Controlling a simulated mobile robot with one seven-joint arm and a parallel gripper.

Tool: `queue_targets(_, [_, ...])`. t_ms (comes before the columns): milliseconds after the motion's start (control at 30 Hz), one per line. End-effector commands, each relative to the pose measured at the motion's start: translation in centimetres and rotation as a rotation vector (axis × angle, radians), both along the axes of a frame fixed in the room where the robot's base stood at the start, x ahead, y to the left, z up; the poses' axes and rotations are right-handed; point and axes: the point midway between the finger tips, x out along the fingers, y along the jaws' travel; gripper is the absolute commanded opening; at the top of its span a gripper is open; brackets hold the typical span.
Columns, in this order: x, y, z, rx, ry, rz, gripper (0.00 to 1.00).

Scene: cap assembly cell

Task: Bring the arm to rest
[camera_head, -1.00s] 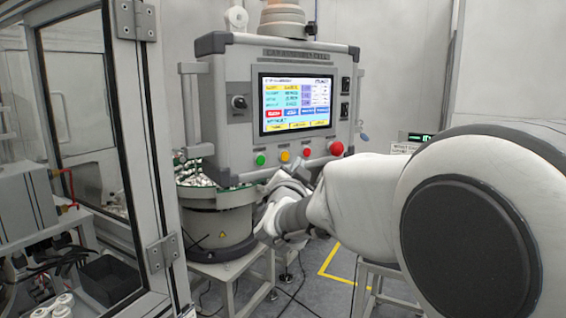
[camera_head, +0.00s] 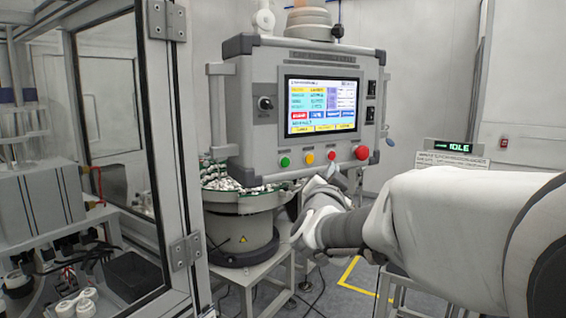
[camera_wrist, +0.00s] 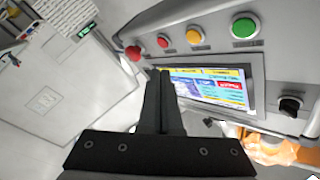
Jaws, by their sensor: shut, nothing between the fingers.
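My gripper (camera_wrist: 158,75) shows in the wrist view with its two dark fingers together and nothing between them. It points at the control panel, with the fingers in front of part of the screen (camera_wrist: 225,85). In the head view my white arm (camera_head: 450,235) reaches in from the right. Its wrist end is just below the control panel (camera_head: 255,150), near the button row. The fingertips are hard to make out there.
A bowl feeder (camera_head: 240,215) full of small parts stands under the panel on a stand. A glass-doored enclosure (camera_head: 165,180) fills the left. A small display (camera_head: 448,147) reading IDLE stands at the right. Yellow tape (camera_head: 350,272) marks the floor.

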Motion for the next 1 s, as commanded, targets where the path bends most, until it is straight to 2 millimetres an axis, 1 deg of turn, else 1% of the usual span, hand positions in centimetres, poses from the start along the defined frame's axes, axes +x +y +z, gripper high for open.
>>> queue_targets(167, [-0.9,0.9,-0.2,-0.02,0.06,0.071,0.0])
queue_targets(267, [-2.4,2.1,-0.9,-0.052,0.149,0.161,0.0])
queue_targets(367, [-4.7,3.3,-2.2,-0.099,0.263,0.26,0.0])
queue_targets(467, [-7.5,4.2,-4.1,-0.151,0.388,0.348,0.0])
queue_targets(567, [-10.8,4.7,-6.4,-0.206,0.521,0.422,0.0])
queue_targets(667, [-14.6,4.6,-8.8,-0.26,0.66,0.481,0.0])
queue_targets(700, [-16.2,4.5,-9.8,-0.281,0.718,0.5,0.0])
queue_targets(767, [-18.7,4.1,-11.4,-0.311,0.808,0.526,0.0])
queue_targets(800, [-20.5,3.8,-12.4,-0.33,0.866,0.54,0.0])
queue_targets(867, [-23.1,3.2,-13.9,-0.356,0.955,0.554,0.0])
queue_targets(900, [-24.7,2.8,-14.8,-0.371,1.01,0.562,0.0])
queue_targets(1000, [-28.2,1.7,-16.6,-0.399,1.129,0.571,0.0])
